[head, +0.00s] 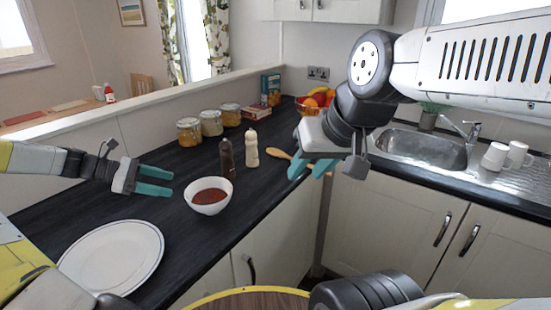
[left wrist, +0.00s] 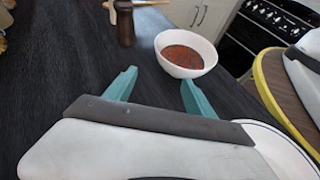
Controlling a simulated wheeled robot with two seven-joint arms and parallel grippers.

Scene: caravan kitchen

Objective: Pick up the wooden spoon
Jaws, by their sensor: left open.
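The wooden spoon (head: 279,153) lies on the dark worktop, right of the white pepper mill, in the head view. Its pale bowl end shows; the rest passes behind my right gripper (head: 307,177) and is hidden. The right gripper hangs in front of the spoon with its teal fingers apart; I cannot tell how far above the worktop it is. My left gripper (head: 172,181) is open and empty over the worktop, left of the white bowl. Its open fingers also show in the left wrist view (left wrist: 158,78).
A white bowl of red food (head: 209,200), a dark mill (head: 226,158) and a white mill (head: 252,149) stand between the grippers. A white plate (head: 112,255) lies front left. Glass jars (head: 211,124) and a fruit bowl (head: 308,106) stand behind. A sink (head: 425,149) is at right.

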